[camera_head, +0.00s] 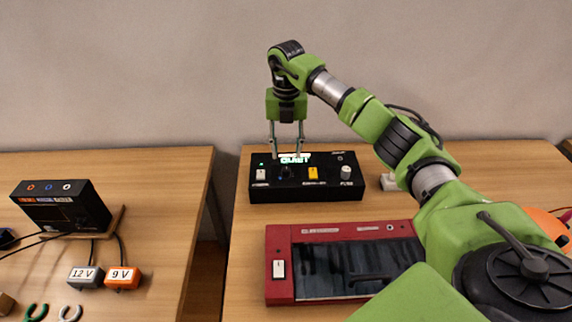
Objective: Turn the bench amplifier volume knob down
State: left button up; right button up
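The bench amplifier looks to be the black box (330,193) on the right-hand table. Its top carries a lit green display (295,159) that seems to read "QUIET". Below the display is a dark knob (287,172); its pointer is too small to read. I cannot tell from the labels which knob is the volume. My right gripper (287,152) points down over the display and dark knob, its two fingers apart with nothing between them. My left gripper is out of view.
A white switch (262,175) and yellow switch (313,173) flank the dark knob. A red-framed device (279,240) lies in front; a small white block (389,182) stands right. A gap separates the left table, which holds a black box (62,208) and 12 V and 9V adapters (122,277).

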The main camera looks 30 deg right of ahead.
aim_at(286, 169)
notch_tip(286, 169, down, 7)
jog(key=shift+r+p, duration=0.1)
jog(key=shift+p, duration=0.45)
jog(key=shift+a, duration=0.1)
grip_shut()
